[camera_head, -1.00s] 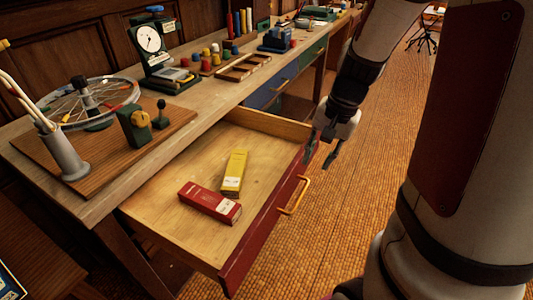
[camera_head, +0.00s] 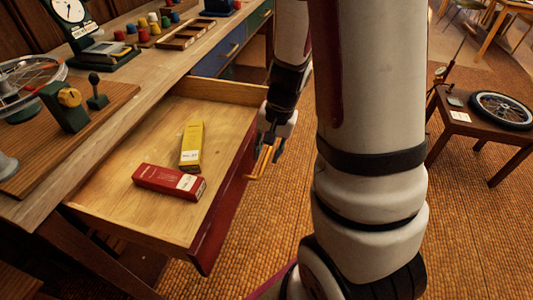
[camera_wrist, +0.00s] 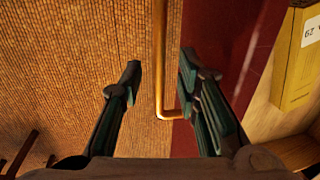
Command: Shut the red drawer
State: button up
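The red drawer (camera_head: 222,215) stands pulled well out of the wooden bench in the head view. Its brass bar handle (camera_head: 258,165) is on the red front. A yellow box (camera_head: 192,146) and a red box (camera_head: 168,181) lie inside it. My gripper (camera_head: 271,148) is at the handle, outside the front. In the wrist view my gripper (camera_wrist: 160,64) is open, with one finger on each side of the handle (camera_wrist: 160,95). The right finger is between the bar and the red front (camera_wrist: 245,50). I cannot tell whether either finger touches the bar.
A blue drawer (camera_head: 220,55) and a green drawer (camera_head: 258,18) farther along the bench look shut. The bench top (camera_head: 130,95) holds a dial gauge, a wheel and small parts. A low table (camera_head: 485,135) with a wheel stands at right. Woven floor lies clear before the drawer.

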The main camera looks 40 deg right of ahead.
jog(key=shift+f, duration=0.1)
jog(key=shift+c, duration=0.2)
grip_shut()
